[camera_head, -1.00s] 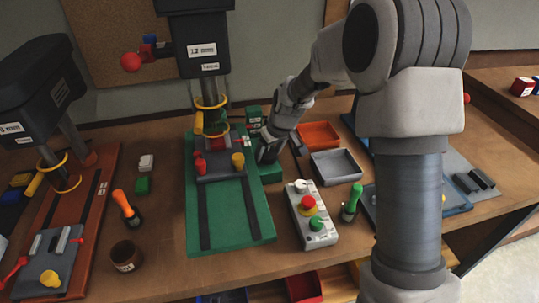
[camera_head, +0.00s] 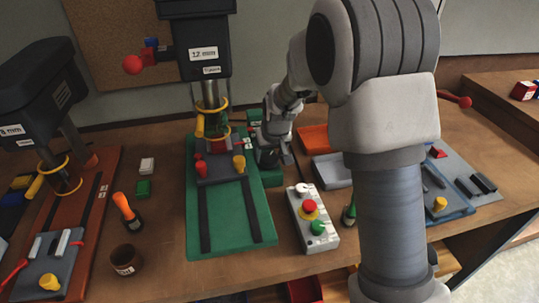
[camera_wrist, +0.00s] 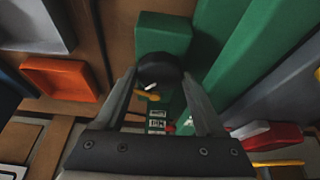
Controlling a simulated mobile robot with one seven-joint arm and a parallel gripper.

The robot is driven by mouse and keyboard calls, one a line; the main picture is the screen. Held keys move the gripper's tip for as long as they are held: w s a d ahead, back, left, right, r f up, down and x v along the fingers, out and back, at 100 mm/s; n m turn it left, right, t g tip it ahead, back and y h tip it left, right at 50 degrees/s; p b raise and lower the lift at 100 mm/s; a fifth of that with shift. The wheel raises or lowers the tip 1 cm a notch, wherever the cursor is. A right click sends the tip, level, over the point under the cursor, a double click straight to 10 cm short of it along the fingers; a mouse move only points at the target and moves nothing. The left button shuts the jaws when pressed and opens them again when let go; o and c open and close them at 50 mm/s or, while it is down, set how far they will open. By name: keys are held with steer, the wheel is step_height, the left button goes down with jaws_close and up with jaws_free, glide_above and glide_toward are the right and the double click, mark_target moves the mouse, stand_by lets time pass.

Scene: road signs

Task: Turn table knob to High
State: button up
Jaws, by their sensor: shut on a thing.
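The green drill press (camera_head: 230,215) with the "12 mm" label stands in the middle of the bench. In the wrist view a round black knob (camera_wrist: 160,67) sits against a green block (camera_wrist: 165,38) of this machine, between my fingertips. Small white labels (camera_wrist: 157,121) show beyond it, too small to read. A thin white mark shows on the knob. My gripper (camera_head: 268,154) reaches down at the right side of the press column and is shut on the black knob. In the head view the gripper hides the knob.
A control box (camera_head: 313,215) with white, red and green knobs stands right of the green base. An orange tray (camera_head: 315,139) and a grey tray (camera_head: 330,171) lie right of the gripper. A brown-based press (camera_head: 75,225) stands left. My arm hides part of the right side.

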steer(key=o, duration=1.3)
steer(key=shift+o, duration=0.2)
steer(key=shift+a, duration=0.1)
steer(key=shift+a+r, duration=0.1)
steer(key=shift+r, duration=0.05)
